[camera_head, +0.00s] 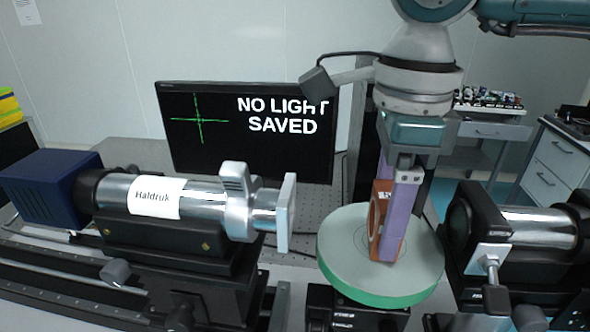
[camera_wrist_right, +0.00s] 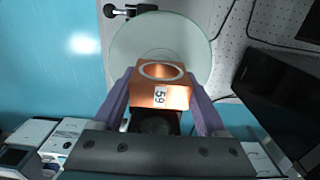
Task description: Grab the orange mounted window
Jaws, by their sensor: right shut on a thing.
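The orange mounted window (camera_head: 378,215) is a block with a round opening, seen above the round pale-green stage (camera_head: 340,246). In the right wrist view the orange window (camera_wrist_right: 155,96) lies between the two purple fingers and carries a label reading 59. My right gripper (camera_head: 396,225) points down over the stage, its purple fingers shut on the window. The fingers hide part of the window in the head view. I cannot tell whether the window touches the stage (camera_wrist_right: 128,40). My left gripper is not in view.
A silver tube labelled Haldruk (camera_head: 205,200) stands left of the stage, with a flat plate at its end. Another black and silver optical unit (camera_head: 540,228) stands close on the right. A monitor (camera_head: 250,150) reading "NO LIGHT SAVED" is behind.

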